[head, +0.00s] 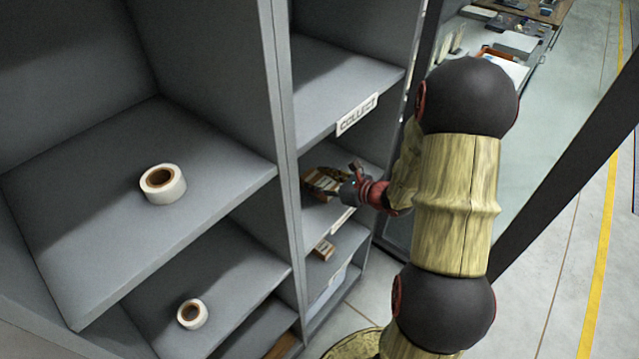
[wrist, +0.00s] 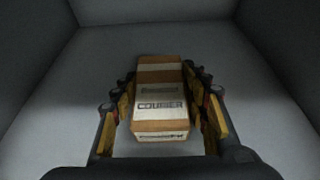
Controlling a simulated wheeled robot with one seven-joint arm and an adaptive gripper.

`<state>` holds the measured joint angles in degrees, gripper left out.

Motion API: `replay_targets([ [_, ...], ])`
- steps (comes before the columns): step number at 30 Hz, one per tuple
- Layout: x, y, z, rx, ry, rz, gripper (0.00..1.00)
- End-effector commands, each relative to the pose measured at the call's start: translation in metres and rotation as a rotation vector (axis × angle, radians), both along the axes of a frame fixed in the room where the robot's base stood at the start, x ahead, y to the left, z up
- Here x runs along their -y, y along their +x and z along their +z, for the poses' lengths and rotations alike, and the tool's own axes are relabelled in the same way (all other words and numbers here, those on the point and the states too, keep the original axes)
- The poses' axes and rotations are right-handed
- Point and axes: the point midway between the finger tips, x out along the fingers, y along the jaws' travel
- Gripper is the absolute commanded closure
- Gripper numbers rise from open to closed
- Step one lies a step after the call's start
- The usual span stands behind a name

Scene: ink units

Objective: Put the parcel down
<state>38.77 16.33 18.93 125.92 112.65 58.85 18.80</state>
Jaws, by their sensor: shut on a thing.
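The parcel (wrist: 160,100) is a small brown cardboard box with white labels that read "COURIER" in the wrist view. My gripper (wrist: 161,95) has a finger on each side of it and is shut on it. In the head view the parcel (head: 322,181) shows partly behind my gripper (head: 335,185), inside a grey shelf compartment below the "COLLECT" label. The compartment's grey floor (wrist: 60,130) surrounds the parcel in the wrist view. I cannot tell whether the parcel touches the floor.
The "COLLECT" label (head: 357,114) is on the edge of the shelf above my gripper. Another small brown box (head: 323,249) lies on the shelf below. Two tape rolls (head: 163,183) (head: 192,313) sit on shelves at left. Compartment walls close in on both sides.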

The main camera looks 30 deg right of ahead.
Motion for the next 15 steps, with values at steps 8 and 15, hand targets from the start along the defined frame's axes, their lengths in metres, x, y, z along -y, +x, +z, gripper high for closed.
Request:
replay_targets([
  [8,-0.0001,-0.0003,-0.0023,0.000,0.000,0.000,0.55],
  [15,-0.0001,-0.0002,-0.0012,0.000,0.000,0.000,0.41],
])
